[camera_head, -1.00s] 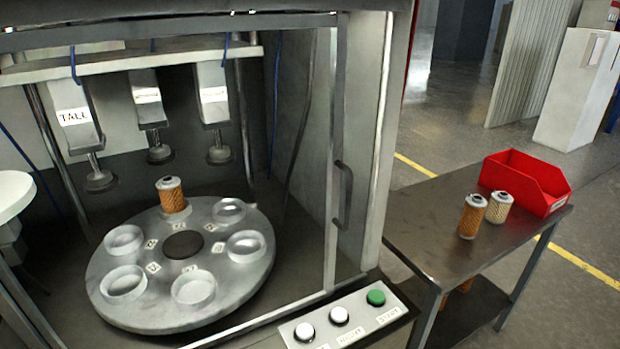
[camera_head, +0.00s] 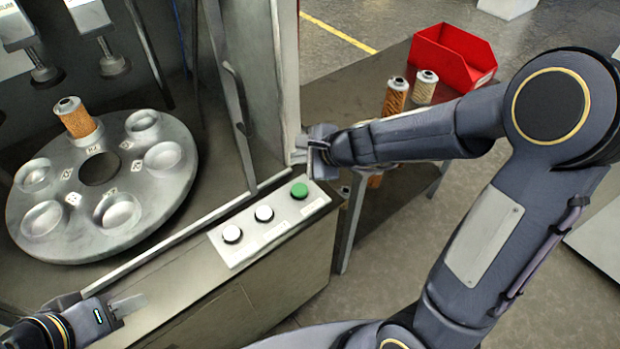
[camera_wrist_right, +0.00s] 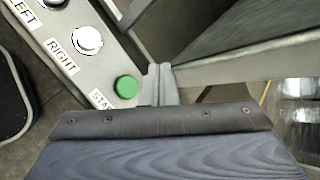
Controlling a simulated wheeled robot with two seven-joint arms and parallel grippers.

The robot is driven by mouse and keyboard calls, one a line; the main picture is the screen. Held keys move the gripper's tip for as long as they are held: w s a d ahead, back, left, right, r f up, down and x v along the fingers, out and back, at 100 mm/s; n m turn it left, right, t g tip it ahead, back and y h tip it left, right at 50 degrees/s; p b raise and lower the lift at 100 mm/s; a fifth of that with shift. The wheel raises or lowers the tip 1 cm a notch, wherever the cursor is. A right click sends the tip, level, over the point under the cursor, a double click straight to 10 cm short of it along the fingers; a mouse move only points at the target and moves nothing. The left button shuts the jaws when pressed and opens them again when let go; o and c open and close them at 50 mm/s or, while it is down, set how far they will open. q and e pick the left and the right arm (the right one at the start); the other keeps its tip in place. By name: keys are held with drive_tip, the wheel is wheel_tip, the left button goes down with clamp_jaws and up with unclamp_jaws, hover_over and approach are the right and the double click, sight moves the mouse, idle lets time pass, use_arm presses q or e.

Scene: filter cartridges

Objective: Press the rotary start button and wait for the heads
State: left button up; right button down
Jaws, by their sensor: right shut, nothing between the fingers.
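The green start button (camera_head: 299,190) is at the right end of a pale panel (camera_head: 283,228); it also shows in the right wrist view (camera_wrist_right: 126,87). My right gripper (camera_head: 312,148) is shut and empty, beyond and above the button in the head view. In the right wrist view its fingertips (camera_wrist_right: 160,82) appear just right of the button; contact cannot be told. The rotary table (camera_head: 183,200) carries one orange cartridge (camera_head: 76,118) and several empty cups. Two press heads (camera_head: 46,72) (camera_head: 113,62) hang raised above it. My left gripper (camera_head: 125,304) is low at left, its opening unclear.
Two white buttons (camera_head: 264,213) (camera_head: 232,234) sit beside the green one. The machine's door frame (camera_head: 240,130) stands close to my right gripper. A side table (camera_head: 340,95) holds two cartridges (camera_head: 396,95) (camera_head: 425,87) and a red bin (camera_head: 455,55).

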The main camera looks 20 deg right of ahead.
sight(303, 191)
use_arm(q)
drive_tip(key=shift+w+d+r, duration=0.1)
drive_tip(key=shift+d+r, duration=0.1)
drive_tip(key=shift+d, duration=0.2)
use_arm(e)
drive_tip(key=shift+w+d+f+m+h, duration=0.2)
drive_tip(key=shift+w+d+f+m, duration=0.1)
drive_tip(key=shift+w+f+m, duration=0.25)
drive_tip(key=shift+w+d+f+m+h, duration=0.25)
drive_tip(key=shift+w+f+m, duration=0.1)
drive_tip(key=shift+f, duration=0.35)
use_arm(q)
drive_tip(key=shift+f, duration=0.15)
use_arm(e)
drive_tip(key=shift+f, duration=0.15)
